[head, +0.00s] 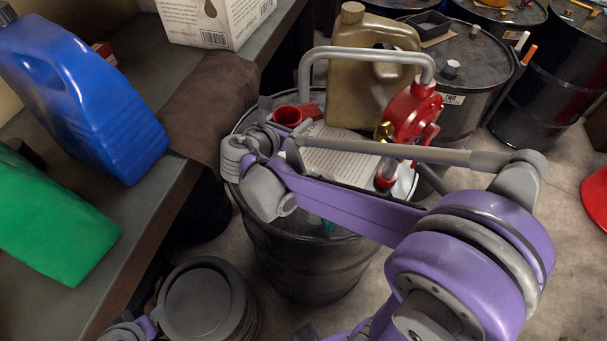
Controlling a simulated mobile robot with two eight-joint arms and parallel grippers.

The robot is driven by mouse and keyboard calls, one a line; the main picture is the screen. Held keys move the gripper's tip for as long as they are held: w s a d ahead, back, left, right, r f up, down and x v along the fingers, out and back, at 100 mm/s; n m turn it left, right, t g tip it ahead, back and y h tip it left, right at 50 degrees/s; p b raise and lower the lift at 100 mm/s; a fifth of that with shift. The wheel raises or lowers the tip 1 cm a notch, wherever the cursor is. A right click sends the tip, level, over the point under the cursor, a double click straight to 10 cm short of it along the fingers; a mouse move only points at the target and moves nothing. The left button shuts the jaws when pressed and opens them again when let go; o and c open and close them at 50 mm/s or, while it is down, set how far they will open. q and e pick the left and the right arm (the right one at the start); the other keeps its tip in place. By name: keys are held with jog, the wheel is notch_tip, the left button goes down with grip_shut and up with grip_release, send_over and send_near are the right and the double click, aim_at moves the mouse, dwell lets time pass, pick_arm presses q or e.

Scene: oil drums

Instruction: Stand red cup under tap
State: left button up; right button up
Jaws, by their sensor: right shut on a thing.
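The red cup (291,115) is at the tip of my right gripper (272,119), which is shut on it. The tap is a red hand pump (412,112) with a grey bent pipe (365,54); the pipe's downturned left end is just above the cup's right side. Whether the cup rests on the surface is hidden by my gripper and arm. Only a purple and grey part of my left arm shows at the bottom left edge; its jaws cannot be made out.
A tan jerrycan (362,85) stands behind the pipe. A white sheet (335,155) lies by the pump. The bench at left holds a blue jug (85,90), a green container (50,225) and a white box (215,22). More black drums (540,85) stand at back right.

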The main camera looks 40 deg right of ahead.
aim_at(309, 162)
jog(key=s+d+r+m+g+h, duration=0.1)
jog(key=s+d+r+m+g, duration=0.1)
jog(key=s+r+g, duration=0.15)
pick_arm(q)
jog(key=f+b, duration=0.1)
jog(key=f, duration=0.1)
jog(key=s+f+b, duration=0.1)
jog(key=shift+s+f+b, duration=0.2)
jog(key=shift+f+b, duration=0.1)
jog(key=shift+f, duration=0.1)
pick_arm(e)
jog(key=shift+t, duration=0.35)
jog(key=f, duration=1.8)
jog(key=shift+s+d+f, duration=0.15)
jog(key=shift+d+f, duration=0.05)
jog(key=shift+d, duration=0.05)
pick_arm(q)
jog(key=shift+f, duration=0.1)
pick_arm(e)
jog(key=o, duration=1)
jog(key=shift+f, duration=0.2)
jog(key=shift+c, duration=0.2)
jog(key=o, duration=0.4)
jog(key=shift+r, duration=0.1)
jog(key=shift+c, duration=0.2)
jog(key=shift+r, duration=0.1)
